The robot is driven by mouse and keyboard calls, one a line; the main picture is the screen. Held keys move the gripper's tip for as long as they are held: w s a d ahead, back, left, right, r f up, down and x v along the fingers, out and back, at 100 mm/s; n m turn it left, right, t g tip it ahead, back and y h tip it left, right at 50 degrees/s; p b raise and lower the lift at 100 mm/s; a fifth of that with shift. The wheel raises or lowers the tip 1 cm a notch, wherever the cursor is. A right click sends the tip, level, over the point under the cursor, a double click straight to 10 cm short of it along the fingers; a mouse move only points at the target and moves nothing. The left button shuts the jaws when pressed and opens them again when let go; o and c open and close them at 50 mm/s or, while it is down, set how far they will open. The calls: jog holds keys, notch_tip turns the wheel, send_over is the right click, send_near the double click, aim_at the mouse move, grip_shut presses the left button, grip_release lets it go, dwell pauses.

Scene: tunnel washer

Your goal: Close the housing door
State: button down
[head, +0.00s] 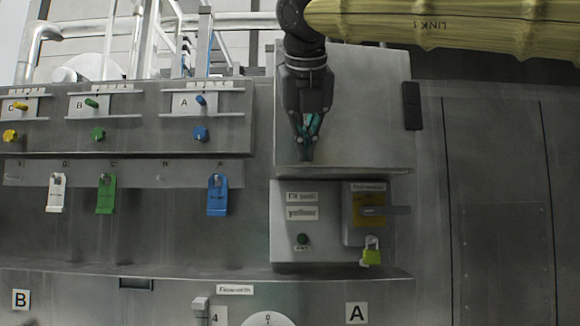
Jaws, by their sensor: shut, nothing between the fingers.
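My gripper (308,154) points down at the upper middle of the head view, with its fingers together and empty. It is in front of a flat grey upright panel (370,110) and hides part of it. A dark block (412,106) like a hinge or latch is at the panel's right edge. To the right is a large grey wall with upright dark seams (447,200) that outline a tall, flat panel (500,150). I cannot tell for sure which panel is the housing door, or whether it stands ajar. Whether the gripper touches the panel is unclear.
A grey ledge (350,170) juts out below the gripper. Coloured valves and tags (217,194) are at left, pipes (40,45) above.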

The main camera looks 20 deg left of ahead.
aim_at(288, 156)
jog(key=s+r+y, duration=0.1)
jog(key=s+r, duration=0.4)
jog(key=p+x, duration=0.1)
jog(key=x, duration=0.2)
jog(key=w+r+p+x, duration=0.1)
jog(key=p+x, duration=0.1)
jog(key=x, duration=0.2)
jog(key=a+p+x, duration=0.1)
jog(key=p+x, duration=0.1)
jog(key=x, duration=0.2)
jog(key=shift+w+r, duration=0.2)
jog(key=shift+w, duration=0.1)
jog(key=shift+w+a+f+p, duration=0.15)
jog(key=shift+w+a+p, duration=0.2)
jog(key=shift+w, duration=0.2)
jog(key=shift+w, duration=0.1)
